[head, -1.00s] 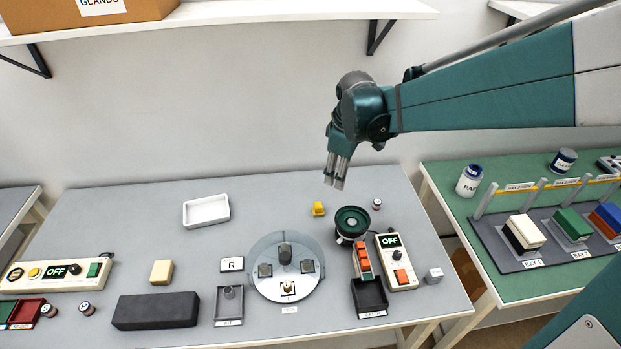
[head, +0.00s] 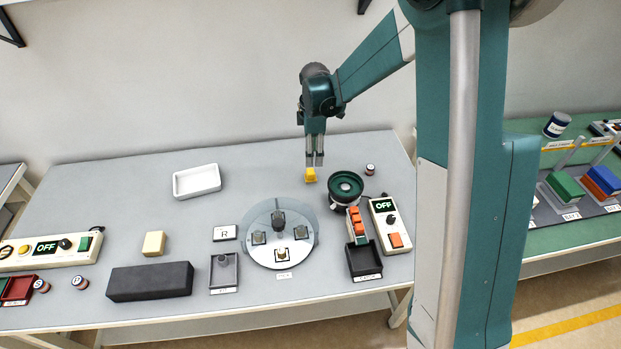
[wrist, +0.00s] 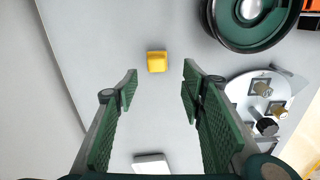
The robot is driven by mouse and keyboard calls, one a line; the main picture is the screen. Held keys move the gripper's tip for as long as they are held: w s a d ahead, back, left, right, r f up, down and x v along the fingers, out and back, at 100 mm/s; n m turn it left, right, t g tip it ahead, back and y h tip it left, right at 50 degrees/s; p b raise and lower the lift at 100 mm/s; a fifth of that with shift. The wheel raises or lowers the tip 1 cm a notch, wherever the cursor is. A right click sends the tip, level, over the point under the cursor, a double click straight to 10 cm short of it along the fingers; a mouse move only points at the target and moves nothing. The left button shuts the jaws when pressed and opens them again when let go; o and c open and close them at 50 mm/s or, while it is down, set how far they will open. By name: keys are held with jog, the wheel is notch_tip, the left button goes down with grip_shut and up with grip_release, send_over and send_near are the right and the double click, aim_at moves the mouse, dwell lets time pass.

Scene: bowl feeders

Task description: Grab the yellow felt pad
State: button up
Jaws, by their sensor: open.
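A small yellow block (head: 310,174), which looks like the yellow felt pad, lies on the grey table left of the green bowl feeder. In the wrist view the yellow pad (wrist: 157,61) lies just beyond the fingertips, roughly centred between them. My gripper (head: 315,161) points down above and close to the pad in the head view. Its two green-lined fingers (wrist: 160,74) are spread apart with nothing between them. I cannot tell the exact height of the fingertips over the pad.
The green bowl feeder (head: 346,186) stands close right of the pad, with a small cylinder (head: 370,169) behind it. A round clear plate with fixtures (head: 283,257) is in front. A white tray (head: 197,181) and a cream block (head: 154,243) lie left. Table around the pad's left is clear.

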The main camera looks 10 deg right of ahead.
aim_at(311, 171)
jog(key=f, duration=0.2)
jog(key=w+f, duration=0.1)
jog(key=shift+w+a+f+n, duration=0.1)
jog(key=shift+a+n, duration=0.2)
jog(key=shift+n, duration=0.1)
jog(key=shift+f, duration=1.3)
jog(key=shift+b, duration=0.3)
jog(key=shift+a+f+b, duration=0.1)
jog(key=shift+f+b, duration=0.25)
jog(key=shift+f, duration=2.25)
jog(key=c, duration=1)
